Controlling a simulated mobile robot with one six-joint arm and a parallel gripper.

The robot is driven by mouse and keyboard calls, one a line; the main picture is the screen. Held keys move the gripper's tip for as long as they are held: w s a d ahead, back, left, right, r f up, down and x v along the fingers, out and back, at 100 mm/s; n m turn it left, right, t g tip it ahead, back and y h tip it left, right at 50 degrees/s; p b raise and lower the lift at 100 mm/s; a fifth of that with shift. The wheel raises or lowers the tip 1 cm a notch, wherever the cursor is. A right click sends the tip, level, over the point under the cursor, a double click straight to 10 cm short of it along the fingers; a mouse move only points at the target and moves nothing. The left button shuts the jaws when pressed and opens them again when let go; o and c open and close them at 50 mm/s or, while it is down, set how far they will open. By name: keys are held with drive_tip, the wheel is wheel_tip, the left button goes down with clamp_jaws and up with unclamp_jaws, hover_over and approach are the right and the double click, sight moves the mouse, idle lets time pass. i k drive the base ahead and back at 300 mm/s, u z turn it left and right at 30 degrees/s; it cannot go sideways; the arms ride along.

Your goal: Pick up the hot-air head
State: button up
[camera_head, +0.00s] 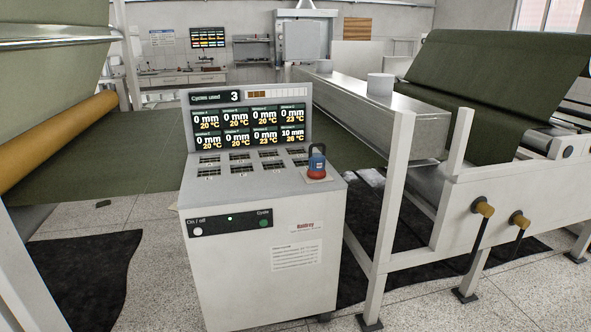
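My gripper is not in view, and nothing is seen touching the device.
A white machine frame (389,215) stands close to the console's right. Dark mats (85,270) lie on the speckled floor (155,290).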

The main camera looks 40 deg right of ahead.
sight(316, 163)
drive_tip(key=u, duration=0.2)
drive_tip(key=k, duration=0.25)
drive_tip(key=u, duration=2.2)
drive_tip(key=k, duration=2.1)
drive_tip(key=z, duration=0.1)
